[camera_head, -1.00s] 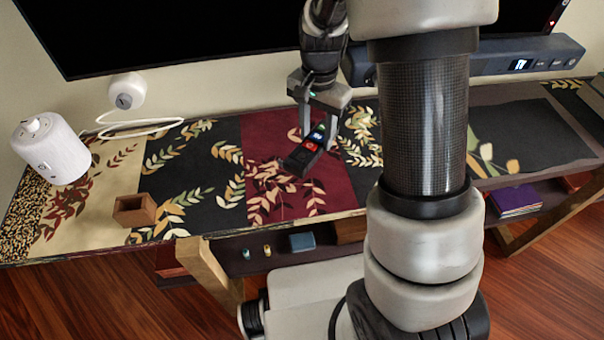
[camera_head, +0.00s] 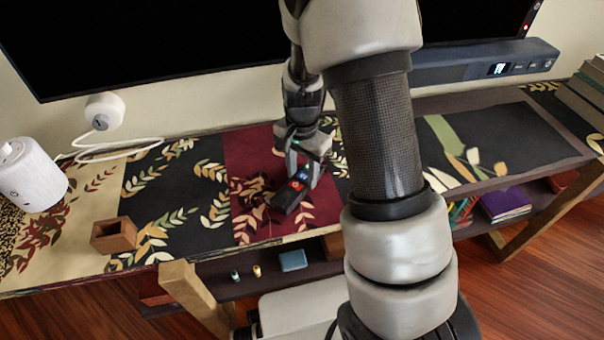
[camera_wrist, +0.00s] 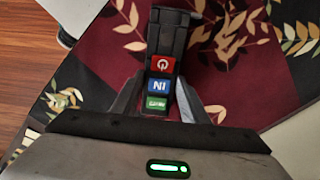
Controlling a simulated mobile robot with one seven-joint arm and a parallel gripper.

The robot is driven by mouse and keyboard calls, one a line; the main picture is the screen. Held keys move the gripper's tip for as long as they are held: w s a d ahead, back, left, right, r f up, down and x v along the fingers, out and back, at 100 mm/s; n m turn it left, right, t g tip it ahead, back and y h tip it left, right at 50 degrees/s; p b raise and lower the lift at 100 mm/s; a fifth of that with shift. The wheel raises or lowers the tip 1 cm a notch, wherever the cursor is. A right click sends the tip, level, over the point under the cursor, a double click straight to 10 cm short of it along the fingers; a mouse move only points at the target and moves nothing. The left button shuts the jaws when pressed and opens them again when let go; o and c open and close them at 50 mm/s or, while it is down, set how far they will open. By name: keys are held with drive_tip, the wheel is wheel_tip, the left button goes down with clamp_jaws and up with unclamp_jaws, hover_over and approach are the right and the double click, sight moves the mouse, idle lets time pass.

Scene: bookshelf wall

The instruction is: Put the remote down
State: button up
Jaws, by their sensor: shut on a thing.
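The remote (camera_head: 287,197) is a dark bar with red, blue and green patches at one end. It is over the dark red panel of the patterned table (camera_head: 250,168). My gripper (camera_head: 306,174) is shut on its coloured end. In the wrist view the remote (camera_wrist: 168,32) points away from my gripper (camera_wrist: 156,100), between the two fingers, with the red, blue and green labels facing the camera. I cannot tell whether its underside touches the table.
A small brown open box (camera_head: 113,236) stands at the table's left front. A white cylindrical speaker (camera_head: 32,176) is at the far left, and a dark soundbar (camera_head: 485,62) at the back right. The cloth around the remote is clear. Small items sit on the shelf below.

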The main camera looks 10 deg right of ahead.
drive_tip(key=shift+f, duration=0.1)
drive_tip(key=o, duration=1.2)
drive_tip(key=shift+c, duration=0.2)
wheel_tip(320, 180, up, 12)
drive_tip(key=p, duration=0.3)
wheel_tip(320, 180, up, 13)
drive_tip(key=n+t, duration=0.3)
drive_tip(key=n, duration=0.1)
hover_over(302, 177)
drive_tip(key=s, duration=0.8)
drive_tip(key=s+r+n+t, duration=0.2)
drive_tip(key=s+r+n, duration=0.4)
drive_tip(key=s, duration=0.4)
drive_tip(key=shift+s+t, duration=0.25)
drive_tip(key=shift+t, duration=0.05)
